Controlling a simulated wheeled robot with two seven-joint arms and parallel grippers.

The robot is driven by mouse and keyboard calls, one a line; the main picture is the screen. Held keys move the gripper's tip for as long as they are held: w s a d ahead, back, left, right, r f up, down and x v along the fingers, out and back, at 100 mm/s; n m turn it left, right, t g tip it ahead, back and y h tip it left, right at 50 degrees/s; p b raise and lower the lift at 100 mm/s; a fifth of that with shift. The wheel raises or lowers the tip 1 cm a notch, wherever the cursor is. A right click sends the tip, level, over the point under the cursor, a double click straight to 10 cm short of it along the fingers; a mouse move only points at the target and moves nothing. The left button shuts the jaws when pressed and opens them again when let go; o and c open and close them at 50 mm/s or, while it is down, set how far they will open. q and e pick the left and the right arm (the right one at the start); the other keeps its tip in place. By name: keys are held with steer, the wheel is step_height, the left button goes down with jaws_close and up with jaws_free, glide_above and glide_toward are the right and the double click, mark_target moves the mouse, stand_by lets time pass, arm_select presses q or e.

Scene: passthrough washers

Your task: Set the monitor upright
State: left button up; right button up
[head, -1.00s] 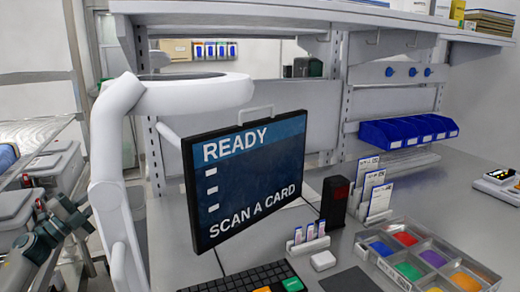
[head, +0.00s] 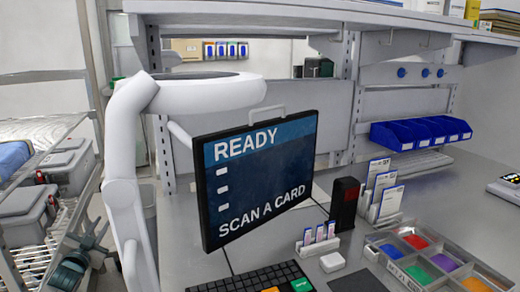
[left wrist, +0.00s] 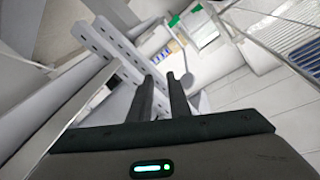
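The monitor (head: 262,172) is a black-framed flat screen with a handle on its top edge, reading "READY" and "SCAN A CARD". It stands above the grey bench, its screen turned toward the right of the picture. Its frame looks roughly upright; I cannot tell its exact tilt. My left gripper (head: 92,232) is dark and low at the left edge, well apart from the monitor. In the left wrist view the left gripper (left wrist: 159,80) shows two dark fingers with a gap and nothing between them. My right gripper is not in view.
A keyboard (head: 250,281) lies in front of the monitor. A black box (head: 344,203), card holders (head: 318,240) and a sorting tray (head: 440,262) stand to its right. A wire rack with grey bins (head: 30,212) is at the left. An overhead shelf (head: 330,14) spans the back.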

arm_select(q)
steer(key=s+d+f+g, duration=0.1)
steer(key=s+d+f, duration=0.15)
steer(key=f, duration=0.55)
steer(key=s+d+f+g, duration=0.2)
steer(key=s+f, duration=0.1)
steer(key=f, duration=0.6)
steer(key=s+d+f+g, duration=0.1)
steer(key=s+d+f, duration=0.2)
steer(key=f, duration=0.5)
steer(key=s+d+f+n+g+h, duration=0.15)
steer(key=s+d+f, duration=0.25)
steer(key=s+f, duration=0.45)
steer(key=s+d+f+g, duration=0.2)
steer(key=s+d+f, duration=0.35)
steer(key=f, duration=0.65)
steer(key=s+d+f+g, duration=0.2)
steer(key=s+d+f, duration=0.4)
steer(key=s, duration=0.7)
steer(key=s+d+f+g+h, duration=0.1)
steer(key=s+d+f, duration=0.5)
steer(key=s, duration=0.7)
steer(key=s+d+f+n+g+h, duration=0.1)
steer(key=s+d+f+g, duration=0.2)
steer(key=s, duration=1)
steer(key=d+f, duration=0.3)
steer(key=f, duration=0.2)
steer(key=shift+s+d, duration=0.3)
steer(key=shift+s, duration=0.05)
steer(key=shift+a, duration=0.1)
